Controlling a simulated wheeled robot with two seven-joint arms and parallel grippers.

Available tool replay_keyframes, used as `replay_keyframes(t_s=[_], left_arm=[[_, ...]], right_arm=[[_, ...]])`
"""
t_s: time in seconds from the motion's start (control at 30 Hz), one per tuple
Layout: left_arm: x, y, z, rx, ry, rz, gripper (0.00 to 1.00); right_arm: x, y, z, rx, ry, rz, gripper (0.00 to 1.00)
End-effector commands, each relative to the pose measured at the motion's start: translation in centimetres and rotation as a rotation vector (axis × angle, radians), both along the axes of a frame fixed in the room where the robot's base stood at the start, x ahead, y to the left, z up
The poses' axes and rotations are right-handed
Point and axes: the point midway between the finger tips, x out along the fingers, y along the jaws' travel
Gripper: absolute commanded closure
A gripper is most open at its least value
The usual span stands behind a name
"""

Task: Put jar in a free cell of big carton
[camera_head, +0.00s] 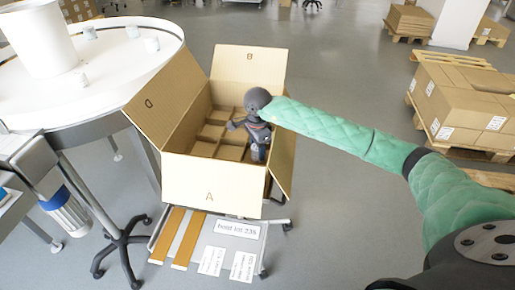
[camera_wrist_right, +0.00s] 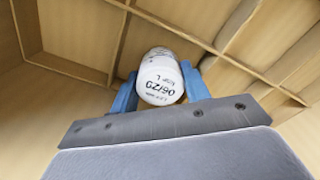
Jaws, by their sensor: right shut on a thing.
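The big carton (camera_head: 212,183) stands open, with flaps marked A, B and D spread out. Brown dividers split its inside into cells; the cells visible on the left look empty, and my right arm hides part of the right side. My right gripper (camera_head: 258,152) reaches down into the carton's right side. In the right wrist view, its blue fingers (camera_wrist_right: 160,98) are shut on a white jar (camera_wrist_right: 160,77) with a printed lid. The jar is over the divider grid (camera_wrist_right: 110,45); its height above the cells is hard to tell. My left gripper is out of view.
A round white table (camera_head: 110,75) at the left carries several small white jars (camera_head: 152,44). The carton rests on a wheeled stand with labels (camera_head: 237,230). Pallets with brown boxes (camera_head: 460,105) stand at the right. Open grey floor lies around.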

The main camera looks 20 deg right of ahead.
Motion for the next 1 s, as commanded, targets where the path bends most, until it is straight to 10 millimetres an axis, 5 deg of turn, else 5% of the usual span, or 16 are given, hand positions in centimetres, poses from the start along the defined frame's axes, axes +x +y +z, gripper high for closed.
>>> replay_keyframes(t_s=[0.17, 0.2, 0.33, 0.67, 1.0], left_arm=[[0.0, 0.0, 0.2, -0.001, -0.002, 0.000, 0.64], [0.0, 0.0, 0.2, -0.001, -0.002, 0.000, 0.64], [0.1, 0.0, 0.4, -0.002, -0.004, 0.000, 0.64], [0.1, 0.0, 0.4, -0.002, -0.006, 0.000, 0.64], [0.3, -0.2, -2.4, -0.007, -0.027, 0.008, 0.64]], right_arm=[[0.0, 0.0, 0.0, 0.000, 0.000, 0.000, 0.78], [0.0, 0.0, 0.0, 0.000, 0.000, 0.000, 0.52], [0.0, 0.0, 0.0, 0.000, 0.000, 0.000, 0.28], [0.0, 0.0, 0.2, 0.000, -0.001, 0.000, 0.28], [0.1, -0.1, 4.8, -0.001, -0.003, 0.000, 0.28]])
